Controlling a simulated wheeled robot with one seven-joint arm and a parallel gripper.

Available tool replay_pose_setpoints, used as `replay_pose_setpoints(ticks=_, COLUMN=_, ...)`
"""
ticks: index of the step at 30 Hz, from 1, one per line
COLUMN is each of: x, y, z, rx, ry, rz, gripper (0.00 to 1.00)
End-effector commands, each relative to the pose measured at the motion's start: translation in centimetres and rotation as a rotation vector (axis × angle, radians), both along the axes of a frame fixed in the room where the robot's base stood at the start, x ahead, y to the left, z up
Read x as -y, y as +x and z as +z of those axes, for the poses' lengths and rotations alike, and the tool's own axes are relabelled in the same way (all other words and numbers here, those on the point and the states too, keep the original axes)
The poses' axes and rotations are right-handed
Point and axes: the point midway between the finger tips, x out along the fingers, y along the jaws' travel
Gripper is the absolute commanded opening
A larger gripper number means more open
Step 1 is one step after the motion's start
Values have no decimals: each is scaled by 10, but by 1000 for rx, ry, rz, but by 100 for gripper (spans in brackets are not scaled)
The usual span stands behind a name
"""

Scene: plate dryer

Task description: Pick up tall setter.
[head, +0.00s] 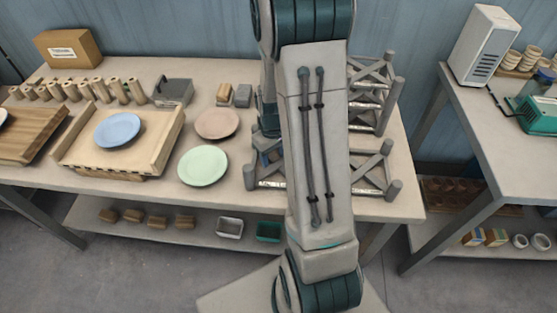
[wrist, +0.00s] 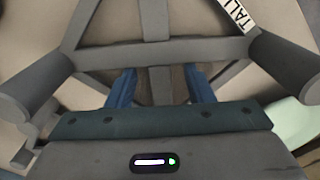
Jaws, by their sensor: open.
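A grey setter frame (head: 375,170) with posts and crossed bars stands at the table's front right, partly hidden behind my arm. In the wrist view, a grey setter (wrist: 100,54) fills the upper part and bears a label reading "TALL". My gripper (wrist: 161,82) is open, with one blue finger on either side of the setter's middle bar. The fingertips reach close to its crossbar; I cannot tell whether they touch. In the head view, my arm hides most of the gripper.
A second grey setter (head: 382,95) stands just behind. A green plate (head: 203,166) and a pink plate (head: 217,124) lie to the left. A blue plate (head: 118,130) rests on a wooden tray (head: 75,155). Another table (head: 470,130) stands right, across a gap.

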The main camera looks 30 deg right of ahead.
Motion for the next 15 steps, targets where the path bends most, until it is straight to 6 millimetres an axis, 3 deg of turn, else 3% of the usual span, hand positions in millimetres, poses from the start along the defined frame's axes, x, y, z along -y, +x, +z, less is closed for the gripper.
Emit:
replay_pose_setpoints(ticks=2, x=0, y=0, z=0, rx=0, ry=0, rz=0, gripper=42)
replay_pose_setpoints(ticks=6, x=0, y=0, z=0, rx=0, ry=0, rz=0, gripper=3)
replay_pose_setpoints(ticks=15, x=0, y=0, z=1, rx=1, ry=0, rz=0, gripper=0)
